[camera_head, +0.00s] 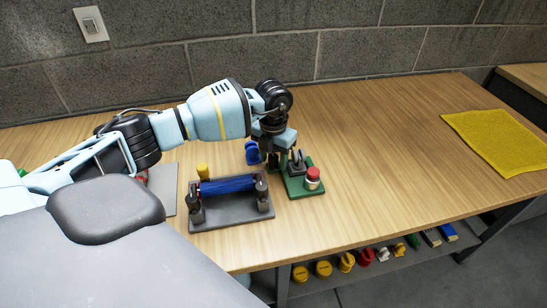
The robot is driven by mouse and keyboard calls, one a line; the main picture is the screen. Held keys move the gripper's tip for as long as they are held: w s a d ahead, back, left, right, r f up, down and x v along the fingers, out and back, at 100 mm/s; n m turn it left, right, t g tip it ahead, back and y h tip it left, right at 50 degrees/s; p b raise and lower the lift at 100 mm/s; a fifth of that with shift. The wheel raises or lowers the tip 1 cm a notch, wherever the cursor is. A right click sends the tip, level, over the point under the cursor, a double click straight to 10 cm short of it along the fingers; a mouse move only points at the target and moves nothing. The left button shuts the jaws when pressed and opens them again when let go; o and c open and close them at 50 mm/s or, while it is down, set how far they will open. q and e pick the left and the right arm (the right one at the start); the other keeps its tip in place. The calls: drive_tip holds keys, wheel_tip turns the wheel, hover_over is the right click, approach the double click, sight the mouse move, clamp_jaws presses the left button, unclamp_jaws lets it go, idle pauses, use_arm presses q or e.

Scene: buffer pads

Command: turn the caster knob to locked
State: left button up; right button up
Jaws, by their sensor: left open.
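My left gripper (276,158) hangs from the arm that comes in from the left. It is open and points down just above a small green base (306,191). The base carries a dark upright part (297,163) and a round red-topped knob (313,174) on a pale collar. A blue part (252,152) shows at the gripper's left side. I cannot tell which part is the caster knob or how it is set. The gripper partly hides the back left of the green base, and contact cannot be made out. My right gripper is not in view.
A grey fixture with a blue roller (228,186) stands left of the green base, with a yellow knob (203,171) behind it. A yellow mat (500,141) lies at the table's right. The wooden table (400,150) between is clear. A lower shelf (340,278) holds several small parts.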

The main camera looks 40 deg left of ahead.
use_arm(q)
drive_tip(key=c, duration=1)
drive_tip(key=shift+m, duration=0.3)
drive_tip(key=m, duration=0.8)
drive_tip(key=shift+f, duration=0.1)
drive_tip(key=m, duration=0.5)
drive_tip(key=shift+b, duration=0.4)
drive_tip(key=shift+o, duration=0.5)
drive_tip(key=shift+m+b, duration=0.35)
drive_tip(key=shift+m, duration=1.95)
